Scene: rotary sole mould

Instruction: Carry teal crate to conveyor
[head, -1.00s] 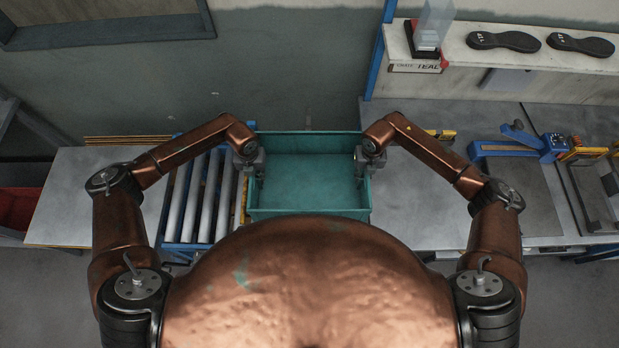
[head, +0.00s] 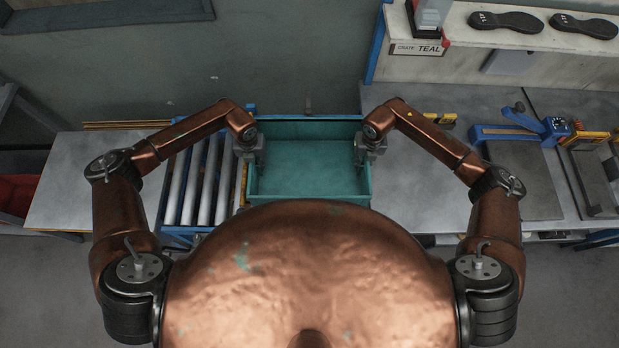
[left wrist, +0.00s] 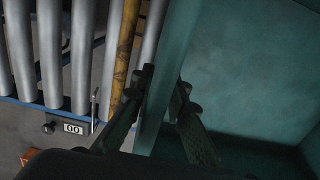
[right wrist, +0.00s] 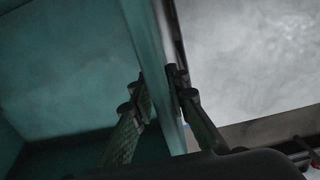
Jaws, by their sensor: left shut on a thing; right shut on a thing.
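The teal crate (head: 308,176) is held between my two arms in the head view, over the right end of the roller conveyor (head: 199,186) and the left edge of the bench. It looks empty and roughly level. My left gripper (head: 252,168) is shut on the crate's left wall, one finger inside and one outside, as the left wrist view (left wrist: 162,100) shows. My right gripper (head: 362,162) is shut on the right wall in the same way, seen in the right wrist view (right wrist: 160,92).
The conveyor's bare rollers lie left of the crate, beside a yellow strip (left wrist: 124,52). A grey bench (head: 430,200) lies to the right with a blue clamp tool (head: 520,130).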

